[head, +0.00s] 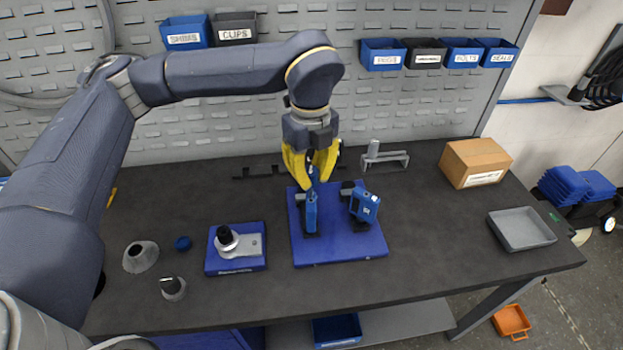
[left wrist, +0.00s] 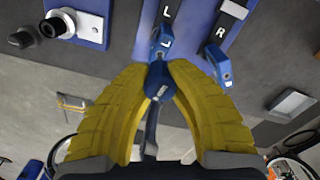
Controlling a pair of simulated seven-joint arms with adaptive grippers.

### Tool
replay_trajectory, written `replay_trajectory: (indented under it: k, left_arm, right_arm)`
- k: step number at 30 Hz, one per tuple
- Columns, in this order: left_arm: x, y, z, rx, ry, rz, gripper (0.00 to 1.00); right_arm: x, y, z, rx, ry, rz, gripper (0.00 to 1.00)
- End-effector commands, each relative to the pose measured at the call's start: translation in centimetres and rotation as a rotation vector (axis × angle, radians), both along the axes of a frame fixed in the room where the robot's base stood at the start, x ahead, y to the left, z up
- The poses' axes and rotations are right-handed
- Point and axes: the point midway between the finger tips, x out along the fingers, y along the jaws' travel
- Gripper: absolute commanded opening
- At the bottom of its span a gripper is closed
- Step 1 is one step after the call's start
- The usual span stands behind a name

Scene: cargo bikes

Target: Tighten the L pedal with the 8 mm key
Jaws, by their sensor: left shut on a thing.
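My left gripper (head: 318,178) points down over the back of the blue pedal board (head: 340,250). In the left wrist view its yellow fingers (left wrist: 160,85) are shut on a small blue piece with a pale label and a dark shaft (left wrist: 151,130), apparently the key; its size marking is unreadable. The blue L pedal (head: 311,212) lies just in front of the fingertips. In the left wrist view the L pedal (left wrist: 161,42) appears touching or very close to the held piece; I cannot tell which. The R pedal (head: 364,205) is to the right. My right gripper is out of view.
A dark rack (head: 262,173) lies behind the board. A blue block with a grey fitting (head: 250,247), grey cone (head: 140,257) and small cup (head: 173,288) stand left. A grey bracket (head: 385,158), cardboard box (head: 474,163) and grey tray (head: 521,229) stand right.

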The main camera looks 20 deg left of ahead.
Motion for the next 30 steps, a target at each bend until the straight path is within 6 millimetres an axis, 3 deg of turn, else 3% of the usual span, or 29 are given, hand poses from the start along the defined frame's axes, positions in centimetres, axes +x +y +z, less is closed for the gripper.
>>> replay_trajectory:
  k: [6,21,30]
  left_arm:
    - [0.03,0.02,0.02,0.001,0.0,-0.203,0.0]
    - [0.03,-0.04,0.01,0.001,0.001,-0.511,0.0]
    - [0.02,-0.04,-0.02,0.001,0.001,-0.545,0.0]
  right_arm:
    - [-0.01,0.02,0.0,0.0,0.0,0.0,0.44]
    - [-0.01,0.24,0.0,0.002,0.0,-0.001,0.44]
    - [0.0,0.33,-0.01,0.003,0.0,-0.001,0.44]
